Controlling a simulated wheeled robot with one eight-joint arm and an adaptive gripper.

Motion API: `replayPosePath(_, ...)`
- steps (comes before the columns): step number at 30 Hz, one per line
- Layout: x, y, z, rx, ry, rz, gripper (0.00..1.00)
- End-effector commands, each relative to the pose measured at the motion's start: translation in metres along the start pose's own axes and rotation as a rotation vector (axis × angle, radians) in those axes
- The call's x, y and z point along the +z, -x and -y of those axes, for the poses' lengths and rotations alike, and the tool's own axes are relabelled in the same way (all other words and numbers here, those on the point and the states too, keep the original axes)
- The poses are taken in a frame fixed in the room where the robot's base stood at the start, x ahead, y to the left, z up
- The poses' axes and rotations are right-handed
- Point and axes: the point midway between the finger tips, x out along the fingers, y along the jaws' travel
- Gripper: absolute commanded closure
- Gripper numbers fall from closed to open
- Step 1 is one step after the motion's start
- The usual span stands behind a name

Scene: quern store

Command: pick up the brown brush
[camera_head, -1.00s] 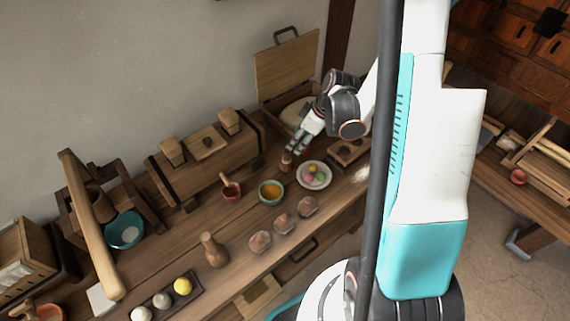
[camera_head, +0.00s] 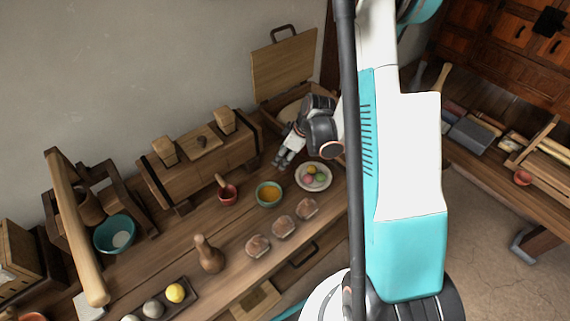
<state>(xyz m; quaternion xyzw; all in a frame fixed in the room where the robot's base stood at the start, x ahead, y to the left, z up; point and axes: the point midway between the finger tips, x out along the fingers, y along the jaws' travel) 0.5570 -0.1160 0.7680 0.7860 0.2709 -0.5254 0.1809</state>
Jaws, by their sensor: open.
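My gripper (camera_head: 282,161) is open, pointing down over the back of the long wooden workbench (camera_head: 226,262). It is behind the orange-filled teal bowl (camera_head: 268,194) and left of the plate of coloured balls (camera_head: 313,177). I cannot clearly make out the brown brush. A small brown upright item, possibly the brush, showed just below the fingertips earlier; the gripper now covers that spot. I cannot tell whether anything is between the fingers.
A wooden chest (camera_head: 190,165) stands left of the gripper. A red bowl with a pestle (camera_head: 228,194) and several brown lumps (camera_head: 283,225) are nearby. An open-lidded wooden box (camera_head: 284,72) stands behind. My column hides the bench's right end.

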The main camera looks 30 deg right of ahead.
Motion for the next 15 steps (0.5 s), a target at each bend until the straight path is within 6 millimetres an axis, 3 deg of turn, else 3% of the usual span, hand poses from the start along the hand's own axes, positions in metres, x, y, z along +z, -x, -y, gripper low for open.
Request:
replayPosePath(3, -0.0002, 0.0012, 0.0001, 0.000, 0.000, 0.000, 0.52)
replayPosePath(9, -0.0001, 0.0014, 0.0000, 0.000, 0.000, 0.000, 0.94)
replayPosePath(15, -0.0001, 0.0014, 0.0000, 0.000, 0.000, 0.000, 0.94)
